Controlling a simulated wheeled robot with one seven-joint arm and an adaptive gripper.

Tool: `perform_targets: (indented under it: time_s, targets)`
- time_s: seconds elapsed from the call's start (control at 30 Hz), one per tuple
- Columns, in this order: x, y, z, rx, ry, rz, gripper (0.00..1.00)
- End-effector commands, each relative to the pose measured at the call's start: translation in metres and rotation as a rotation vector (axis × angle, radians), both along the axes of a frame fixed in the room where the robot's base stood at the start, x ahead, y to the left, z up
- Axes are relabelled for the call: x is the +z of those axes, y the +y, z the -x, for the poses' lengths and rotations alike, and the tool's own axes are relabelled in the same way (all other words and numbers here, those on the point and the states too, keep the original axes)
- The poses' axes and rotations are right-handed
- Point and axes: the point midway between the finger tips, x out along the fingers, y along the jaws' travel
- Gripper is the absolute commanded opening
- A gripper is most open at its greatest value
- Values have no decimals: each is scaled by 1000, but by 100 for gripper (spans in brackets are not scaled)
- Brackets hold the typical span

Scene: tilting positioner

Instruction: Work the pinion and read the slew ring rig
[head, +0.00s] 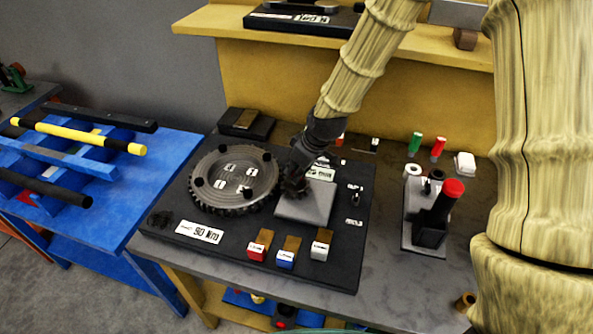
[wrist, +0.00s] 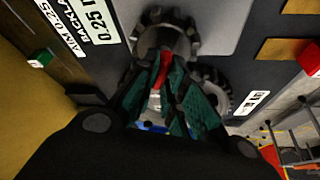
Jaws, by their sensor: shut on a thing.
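The slew ring (head: 233,180), a large grey toothed disc with numbered marks and black bolt heads, lies flat at the left of a black rig board (head: 160,243). My gripper (head: 296,178) reaches down to the ring's right edge, at a dark toothed pinion (head: 294,188) beside a grey plate (head: 305,207). In the wrist view my teal fingers (wrist: 164,80) are closed around a narrow red piece (wrist: 163,66) just in front of a toothed gear (wrist: 165,38). Another gear (wrist: 213,84) shows partly behind the fingers. The fingers hide how the red piece joins the gear.
A "90 Nm" label (head: 199,232) and red (head: 257,251), blue (head: 287,257) and white (head: 320,250) blocks occupy the board's front. A red-topped fixture (head: 437,215) stands right. A blue bench (head: 110,210) adjoins left.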

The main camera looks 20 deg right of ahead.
Motion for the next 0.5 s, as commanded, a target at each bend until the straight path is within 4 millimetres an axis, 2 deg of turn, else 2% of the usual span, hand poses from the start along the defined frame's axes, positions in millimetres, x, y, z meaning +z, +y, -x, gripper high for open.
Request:
perform_targets:
  time_s: [0.3,0.33,0.4,0.43,0.5]
  targets:
    - [1,0,-1,-4,-2,-1,0]
    - [1,0,-1,-4,-2,-1,17]
    - [1,0,0,-4,-2,-1,30]
    - [1,0,0,-4,-2,-1,33]
    - [1,0,0,-4,-1,0,33]
